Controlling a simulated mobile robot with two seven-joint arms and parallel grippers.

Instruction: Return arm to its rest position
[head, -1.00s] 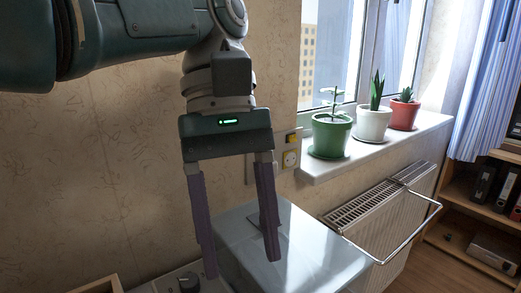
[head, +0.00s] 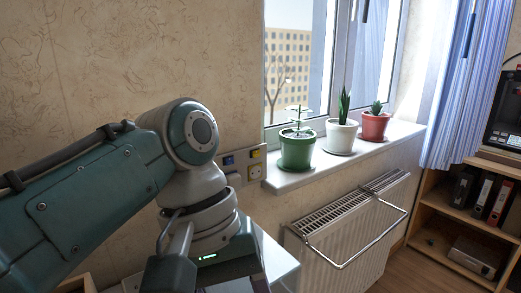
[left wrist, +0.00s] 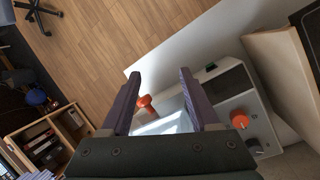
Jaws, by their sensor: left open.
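My left arm (head: 85,205) reaches in from the left in the head view, bent at a teal joint in front of the wall. The body of my left gripper is at the bottom edge there, with a lit green strip, and its fingers are out of frame. In the left wrist view my left gripper (left wrist: 160,73) shows two purple fingers spread apart with nothing held between them. Beyond them is a pale machine top with an orange-red knob or handle (left wrist: 147,103); I cannot tell how far below it lies. My right gripper is not in view.
Green (head: 297,150), white (head: 341,137) and red (head: 374,127) plant pots stand on the windowsill (head: 290,181). A radiator (head: 345,240) with a rail is below. A shelf with binders (head: 480,195) is at the right. Wood floor (left wrist: 95,50) is open in the left wrist view.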

